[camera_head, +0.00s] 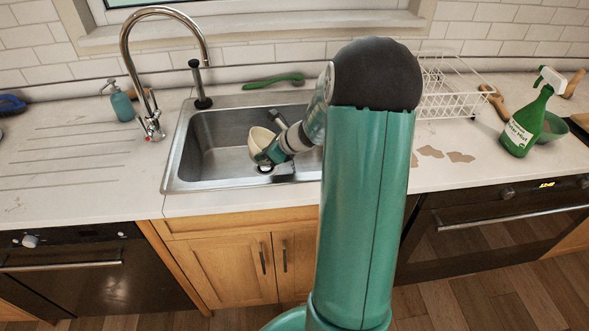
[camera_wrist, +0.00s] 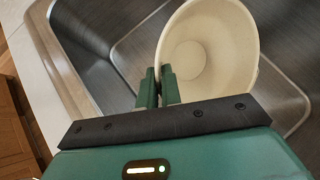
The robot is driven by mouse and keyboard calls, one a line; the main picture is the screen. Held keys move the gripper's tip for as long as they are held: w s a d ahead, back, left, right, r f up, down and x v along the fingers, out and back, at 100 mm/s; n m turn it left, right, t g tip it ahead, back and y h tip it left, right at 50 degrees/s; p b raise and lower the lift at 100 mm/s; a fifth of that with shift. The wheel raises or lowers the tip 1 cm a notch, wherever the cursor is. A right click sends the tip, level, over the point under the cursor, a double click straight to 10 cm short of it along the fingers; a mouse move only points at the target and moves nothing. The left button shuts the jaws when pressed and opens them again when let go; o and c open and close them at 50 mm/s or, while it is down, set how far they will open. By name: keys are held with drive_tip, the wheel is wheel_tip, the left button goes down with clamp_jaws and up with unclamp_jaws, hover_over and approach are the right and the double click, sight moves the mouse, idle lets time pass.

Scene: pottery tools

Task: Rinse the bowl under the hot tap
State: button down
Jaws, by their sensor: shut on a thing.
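A cream bowl (camera_head: 262,140) is in or just above the steel sink (camera_head: 177,172), near its middle. My gripper (camera_wrist: 159,76) is shut on the near rim of the bowl (camera_wrist: 222,50), with the bowl tilted and its inside facing the wrist camera. In the head view my gripper (camera_head: 268,155) reaches into the sink from the right. The chrome tap (camera_head: 127,50) stands at the sink's left back corner, its spout arching over the basin's left part. Its base has a red mark (camera_head: 151,138). I cannot tell whether water runs; none shows.
A soap bottle (camera_head: 121,105) stands left of the tap. A dark upright sprayer (camera_head: 199,85) and a green brush (camera_head: 273,81) are behind the sink. A white dish rack (camera_head: 450,90) and green spray bottle (camera_head: 525,120) are to the right. The left drainboard (camera_head: 70,150) is clear.

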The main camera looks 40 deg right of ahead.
drive_tip(key=shift+s+d, duration=0.1)
drive_tip(key=shift+d, duration=0.2)
drive_tip(key=shift+s+d+f+t+y, duration=0.1)
drive_tip(key=shift+s+d+t+y, duration=0.3)
drive_tip(key=shift+d, duration=0.25)
drive_tip(key=shift+p, duration=0.3)
drive_tip(key=shift+s+d+f+m+t+y+p, duration=0.2)
drive_tip(key=shift+s+d+m+t+y+p, duration=0.1)
drive_tip(key=shift+d+m+t+y+p, duration=0.25)
idle(0.6)
drive_tip(key=shift+s+d+r+t+y, duration=0.1)
drive_tip(key=shift+d+r+t+y, duration=0.15)
drive_tip(key=shift+d+y, duration=0.15)
drive_tip(key=shift+s+d+r+t+y+p, duration=0.2)
drive_tip(key=shift+s+d+t+y+p, duration=0.05)
drive_tip(key=shift+s+t+y+p, duration=0.1)
idle(0.5)
drive_tip(key=shift+s+d+r+m+y, duration=0.1)
drive_tip(key=shift+d+m+y, duration=0.15)
drive_tip(key=shift+y, duration=0.05)
drive_tip(key=shift+s+d, duration=0.15)
drive_tip(key=shift+s+d+r+t, duration=0.1)
drive_tip(key=shift+d+r+t, duration=0.1)
drive_tip(key=shift+t, duration=0.15)
